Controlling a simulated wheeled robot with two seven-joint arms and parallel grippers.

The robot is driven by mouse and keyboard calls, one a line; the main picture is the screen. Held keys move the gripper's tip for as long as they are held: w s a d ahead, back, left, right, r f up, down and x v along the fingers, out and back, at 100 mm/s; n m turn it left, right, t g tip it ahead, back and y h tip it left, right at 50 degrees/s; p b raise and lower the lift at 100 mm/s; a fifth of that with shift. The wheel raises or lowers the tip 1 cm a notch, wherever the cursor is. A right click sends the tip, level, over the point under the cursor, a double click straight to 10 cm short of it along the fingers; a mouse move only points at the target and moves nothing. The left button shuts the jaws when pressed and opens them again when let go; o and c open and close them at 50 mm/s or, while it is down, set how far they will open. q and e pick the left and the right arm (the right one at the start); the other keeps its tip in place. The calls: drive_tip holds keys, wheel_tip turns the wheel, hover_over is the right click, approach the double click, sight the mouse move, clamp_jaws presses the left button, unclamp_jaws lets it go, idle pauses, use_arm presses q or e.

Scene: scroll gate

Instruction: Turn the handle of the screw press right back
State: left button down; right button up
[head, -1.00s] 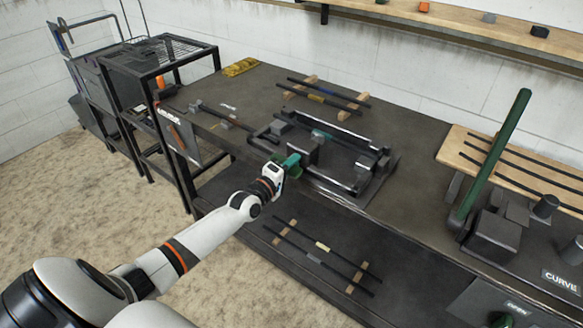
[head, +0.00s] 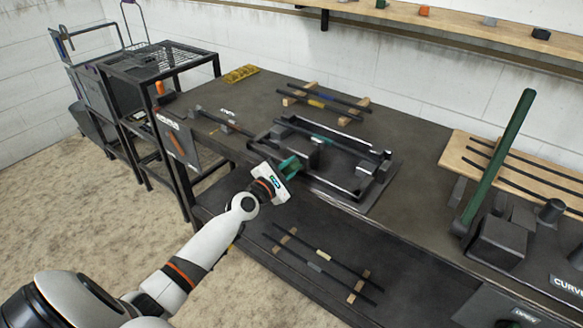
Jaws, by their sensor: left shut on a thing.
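The screw press (head: 352,178) is a dark metal frame lying on the workbench, with a block and a rod along it. Its green handle (head: 289,165) sticks out at the front left side, over the bench's front edge. My left gripper (head: 280,174) is at the handle and shut on it; its white body covers part of the handle, and the fingertips are hard to see. My right gripper is not in view.
A bender with a long green lever (head: 497,160) stands at the right of the bench (head: 410,150). Dark rods rest on wooden strips (head: 293,99) behind the press, and more rods (head: 315,262) lie on the lower shelf. A black rack (head: 165,70) stands at the left.

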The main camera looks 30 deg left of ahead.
use_arm(q)
drive_tip(key=n+p, duration=0.1)
drive_tip(key=n, duration=0.2)
drive_tip(key=shift+n, duration=0.4)
drive_tip(key=n, duration=0.1)
drive_tip(key=n+p, duration=0.2)
drive_tip(key=n, duration=0.1)
drive_tip(key=shift+a, duration=0.25)
drive_tip(key=shift+n, duration=0.3)
drive_tip(key=c, duration=1.3)
unclamp_jaws()
drive_tip(key=shift+r, duration=0.1)
drive_tip(key=s, duration=0.8)
drive_tip(key=s+a, duration=0.1)
drive_tip(key=s, duration=0.3)
drive_tip(key=shift+b, duration=0.35)
